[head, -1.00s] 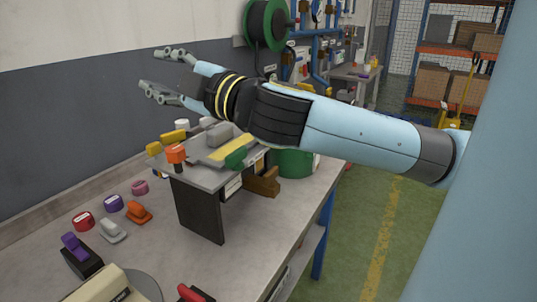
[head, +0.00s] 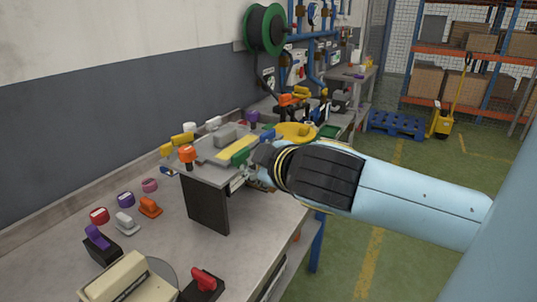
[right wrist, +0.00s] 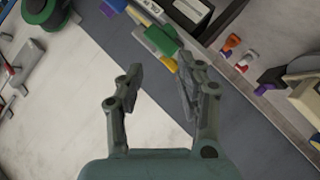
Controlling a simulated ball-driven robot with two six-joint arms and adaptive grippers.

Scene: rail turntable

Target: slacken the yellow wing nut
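My right gripper (right wrist: 158,70) is open in the right wrist view, its two fingers apart with nothing held between them. In the head view it is largely hidden behind my wrist, close to the front right of the raised stand (head: 207,205). I cannot tell for sure which yellow part is the wing nut. A yellow winged knob (head: 182,139) stands at the stand's back left. A yellow strip (head: 238,147) lies on top, behind a green block (head: 240,157). The green block (right wrist: 160,41) also shows just beyond the fingertips in the right wrist view. My left gripper is out of view.
An orange knob (head: 187,154) stands at the stand's left corner. Several red, purple, white and orange knobs lie on the bench to the left. A beige box (head: 128,278) and a red-handled block (head: 204,284) are in front. A yellow disc (head: 296,130) is behind my wrist.

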